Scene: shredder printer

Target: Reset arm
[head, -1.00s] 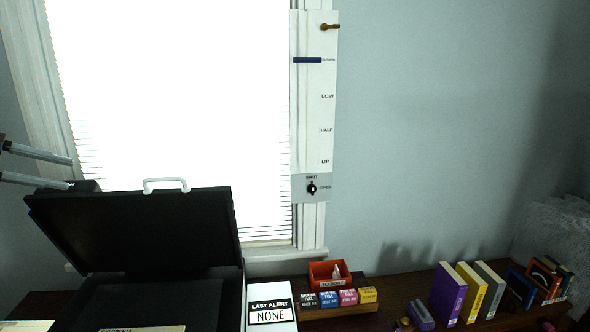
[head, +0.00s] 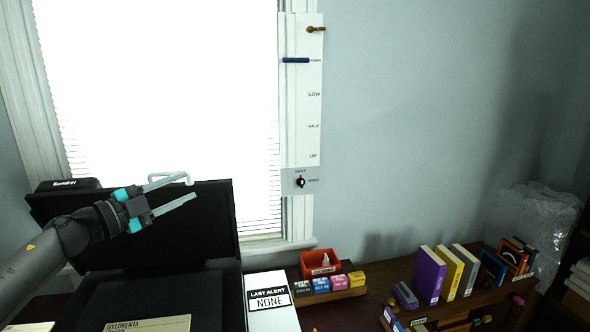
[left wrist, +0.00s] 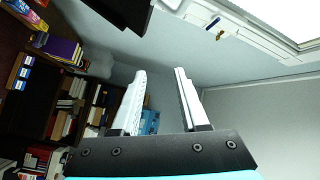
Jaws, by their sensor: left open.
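My left gripper (head: 183,190) is open and empty in the head view. It is in front of the raised black lid of the machine, with its fingers pointing right. In the left wrist view both fingers (left wrist: 160,100) stand apart with nothing between them. The black lid (head: 205,225) is open and tilted up, with a white handle (head: 170,178) at its top edge. The gripper's upper finger overlaps the handle in the picture; I cannot tell if they touch. My right gripper is not in view.
A bright window (head: 150,90) is behind. A white slider panel (head: 302,120) hangs on its right. The wall space at right is clear.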

